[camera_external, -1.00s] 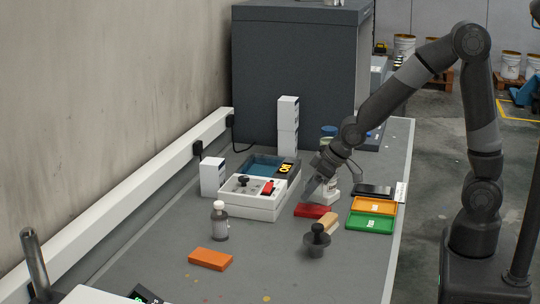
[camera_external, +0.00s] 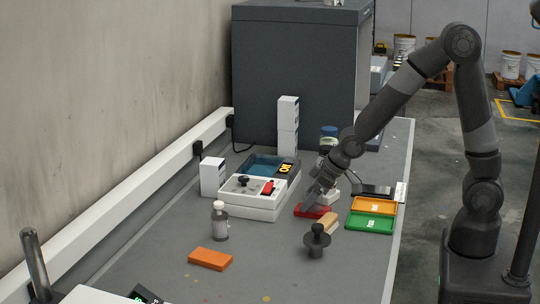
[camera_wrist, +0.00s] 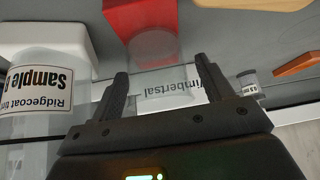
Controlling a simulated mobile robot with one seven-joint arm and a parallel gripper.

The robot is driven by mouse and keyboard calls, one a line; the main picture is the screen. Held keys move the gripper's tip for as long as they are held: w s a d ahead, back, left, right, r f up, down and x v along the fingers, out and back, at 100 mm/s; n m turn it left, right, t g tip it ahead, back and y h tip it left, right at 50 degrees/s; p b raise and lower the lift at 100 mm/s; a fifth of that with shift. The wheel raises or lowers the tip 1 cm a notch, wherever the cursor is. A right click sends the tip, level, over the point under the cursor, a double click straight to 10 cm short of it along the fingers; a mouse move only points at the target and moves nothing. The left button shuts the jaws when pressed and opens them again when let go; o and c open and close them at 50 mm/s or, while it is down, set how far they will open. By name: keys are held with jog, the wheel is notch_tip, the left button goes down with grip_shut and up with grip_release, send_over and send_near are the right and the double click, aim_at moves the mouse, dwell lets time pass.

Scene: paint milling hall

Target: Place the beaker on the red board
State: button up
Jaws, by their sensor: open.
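The red board (camera_external: 312,211) lies flat on the bench, right of the white tray unit; it also shows at the top of the wrist view (camera_wrist: 118,18). A clear beaker with a white, upside-down label (camera_wrist: 168,97) is between my fingers in the wrist view. Its round end overlaps the red board; I cannot tell whether it rests on it. My gripper (camera_wrist: 162,70) is open, with one finger on each side of the beaker. In the external view my gripper (camera_external: 311,204) is low at the red board, and I cannot make out the beaker there.
A white-lidded sample container (camera_wrist: 40,85) stands close left in the wrist view. Orange (camera_external: 373,205) and green (camera_external: 369,222) trays lie right of the board. A wooden block (camera_external: 327,222), dark knobbed weight (camera_external: 316,243), bottle (camera_external: 220,222) and orange block (camera_external: 210,259) are nearby.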

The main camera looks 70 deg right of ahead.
jog(key=shift+s+r, duration=0.15)
jog(key=shift+r, duration=0.3)
jog(key=v, duration=1.2)
jog(key=s+d+r, duration=0.1)
jog(key=s+r, duration=0.2)
jog(key=s, duration=0.6)
jog(key=s+d+r+g, duration=0.1)
jog(key=s+r, duration=0.3)
jog(key=s, duration=0.5)
jog(key=shift+s+d+r+m, duration=0.2)
jog(key=shift+s+d+m, duration=0.15)
jog(key=shift+s+m, duration=0.05)
